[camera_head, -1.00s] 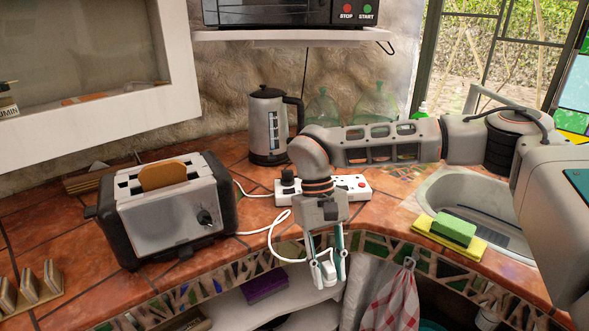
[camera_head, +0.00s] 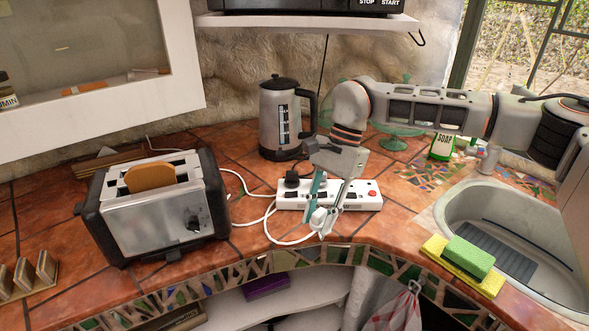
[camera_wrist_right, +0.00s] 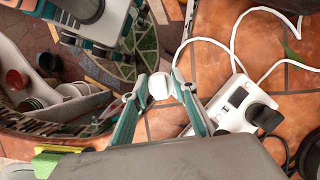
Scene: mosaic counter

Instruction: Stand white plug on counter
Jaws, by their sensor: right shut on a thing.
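My right gripper (camera_head: 321,222) is shut on the white plug (camera_head: 318,217), close in front of the white power strip (camera_head: 350,196). In the right wrist view the plug (camera_wrist_right: 160,86) sits between the two teal fingertips, over the orange tiles near the mosaic edge. Its white cord (camera_head: 268,225) loops away to the left across the counter (camera_head: 245,245). I cannot tell whether the plug touches the tiles. My left gripper is not in view.
A black plug (camera_head: 291,179) sits in the strip's left end. A toaster (camera_head: 155,225) stands at left, a kettle (camera_head: 273,125) behind. A sponge (camera_head: 468,257) lies by the sink (camera_head: 450,205) at right. Tiles between toaster and strip are free except for cords.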

